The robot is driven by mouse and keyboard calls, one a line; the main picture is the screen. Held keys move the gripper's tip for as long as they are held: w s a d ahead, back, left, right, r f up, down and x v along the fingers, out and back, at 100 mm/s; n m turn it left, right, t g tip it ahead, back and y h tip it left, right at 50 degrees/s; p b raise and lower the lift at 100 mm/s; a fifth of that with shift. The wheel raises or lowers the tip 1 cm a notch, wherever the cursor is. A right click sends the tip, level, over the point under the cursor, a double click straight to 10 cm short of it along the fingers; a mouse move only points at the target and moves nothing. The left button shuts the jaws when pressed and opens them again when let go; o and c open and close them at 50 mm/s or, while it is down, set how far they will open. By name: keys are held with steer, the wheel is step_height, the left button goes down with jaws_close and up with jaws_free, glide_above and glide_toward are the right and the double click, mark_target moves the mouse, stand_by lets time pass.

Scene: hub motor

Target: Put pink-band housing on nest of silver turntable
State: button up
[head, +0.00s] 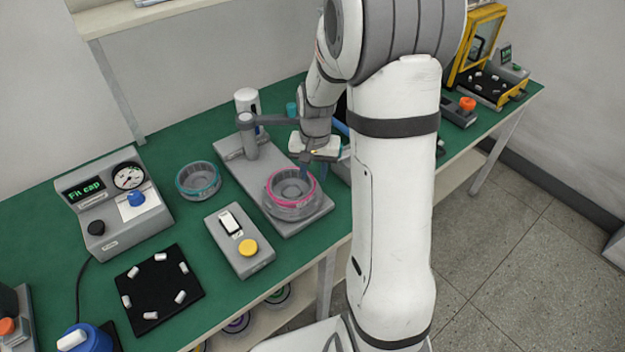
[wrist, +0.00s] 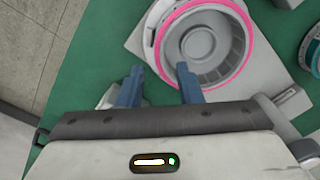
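The pink-band housing (head: 291,187) is a round grey bowl with a pink ring on its rim. It is upright on the round grey turntable (head: 292,212) at the front end of a grey base plate; whether it is fully seated in the nest is hidden. In the wrist view the housing (wrist: 205,45) fills the upper middle. My gripper (head: 308,170) is at the housing's back right rim. Its blue fingers (wrist: 158,80) are apart, one outside the rim and one over the inner side, with a visible gap between them.
A post with an arm (head: 247,135) stands on the base plate behind the turntable. A teal-band housing (head: 198,181) sits to the left. A switch box with a yellow button (head: 240,240), a black mat with white pegs (head: 158,288) and a gauge box (head: 115,205) are nearby.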

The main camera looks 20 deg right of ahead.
steer(key=s+a+r+n+t, duration=0.1)
steer(key=s+r, duration=0.3)
steer(key=r, duration=0.3)
steer(key=s+a+r+n, duration=0.1)
steer(key=s+a+r, duration=0.1)
steer(key=s+r, duration=0.3)
steer(key=s+a+r+n+t, duration=0.2)
steer(key=s+n, duration=0.1)
steer(key=s, duration=0.6)
steer(key=shift+s+a+r+n, duration=0.15)
steer(key=shift+s+a+n, duration=0.15)
steer(key=shift+s, duration=0.1)
steer(key=shift+o, duration=0.5)
